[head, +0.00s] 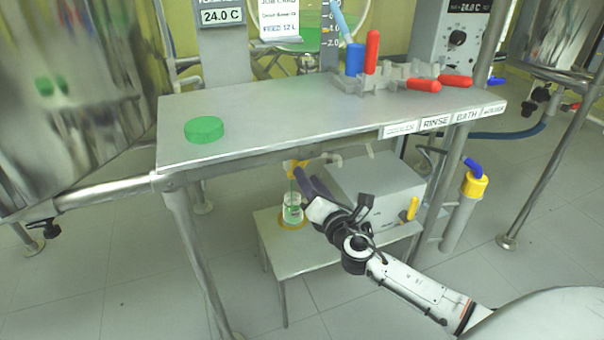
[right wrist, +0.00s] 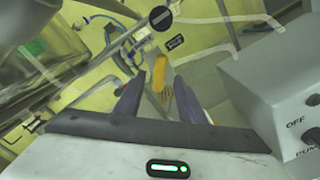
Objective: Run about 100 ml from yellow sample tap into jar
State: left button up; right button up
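The yellow sample tap (head: 297,168) hangs under the front edge of the steel bench. The clear jar (head: 292,209) stands upright below it on a small low table, on a yellow ring; green shows in it, but I cannot read its level. My right gripper (head: 308,183) is just beside the tap, above and right of the jar. In the right wrist view the yellow tap handle (right wrist: 159,72) shows between and beyond the two purple fingers (right wrist: 158,92), which are apart. Contact with it is not visible. My left gripper is out of view.
A green disc like a lid (head: 205,129) lies on the steel bench (head: 270,115). A grey box (head: 376,190) stands right of the jar on the low table (head: 300,257), close to my right arm. Bench legs stand on both sides.

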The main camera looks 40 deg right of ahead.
jog(key=b+x, duration=0.1)
jog(key=x, duration=0.4)
grip_shut()
